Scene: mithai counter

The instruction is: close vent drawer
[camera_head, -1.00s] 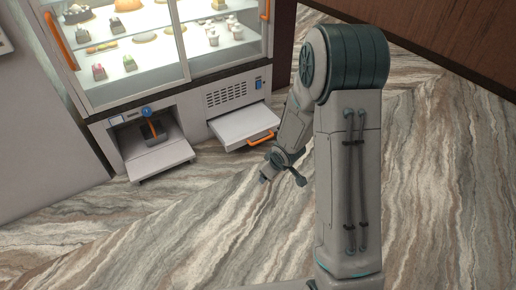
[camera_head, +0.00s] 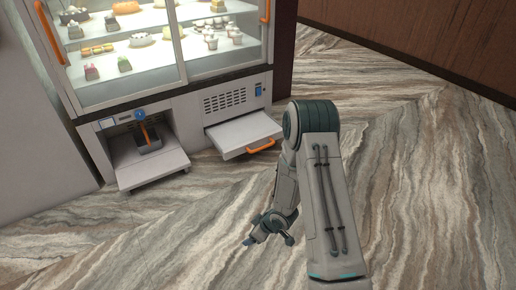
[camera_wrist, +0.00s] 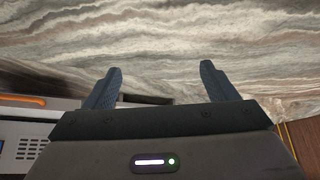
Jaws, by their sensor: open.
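The vent drawer (camera_head: 243,131) is a white drawer pulled out below the vent slots at the lower right of the display cabinet. An orange handle (camera_head: 261,146) is on its front edge. In the wrist view, an orange bar (camera_wrist: 22,99) and vent slots (camera_wrist: 32,148) show at the left edge. My gripper (camera_head: 249,241) is low over the floor, in front of the drawer and apart from it.
The display cabinet (camera_head: 128,98) holds sweets behind glass. To the left of the drawer, an open compartment (camera_head: 147,148) has its flap (camera_head: 153,170) lowered, with a dark, orange-handled object inside. The marbled floor (camera_head: 130,240) in front is clear. A brown wall (camera_head: 430,50) stands at the right.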

